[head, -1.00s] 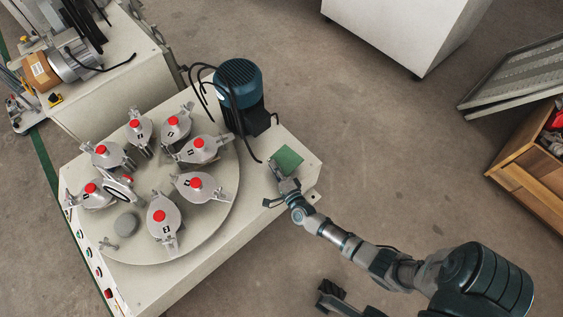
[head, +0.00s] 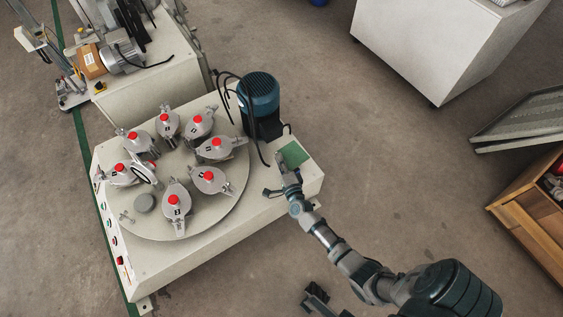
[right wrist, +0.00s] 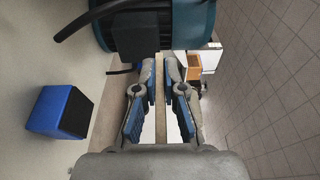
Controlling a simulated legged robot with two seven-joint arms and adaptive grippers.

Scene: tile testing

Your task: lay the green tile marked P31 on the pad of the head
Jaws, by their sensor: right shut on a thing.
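The green tile (head: 293,153) shows above the machine top near its right corner; its marking is too small to read. My right gripper (head: 284,165) is shut on it. In the right wrist view the tile (right wrist: 160,105) is edge-on between the fingers (right wrist: 164,72). A round grey pad (head: 144,202) lies bare on the turntable's near-left part, well left of the gripper. Beside it, a head (head: 143,173) seems tipped open. A dark shape (head: 315,297) at the bottom edge looks like my left gripper; its jaws are unclear.
Several silver heads with red knobs, such as one (head: 175,200), ring the turntable (head: 225,205). A blue motor (head: 259,98) with black cables stands just behind the tile. A blue box (right wrist: 60,112) shows in the right wrist view. A wooden crate (head: 525,215) stands right.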

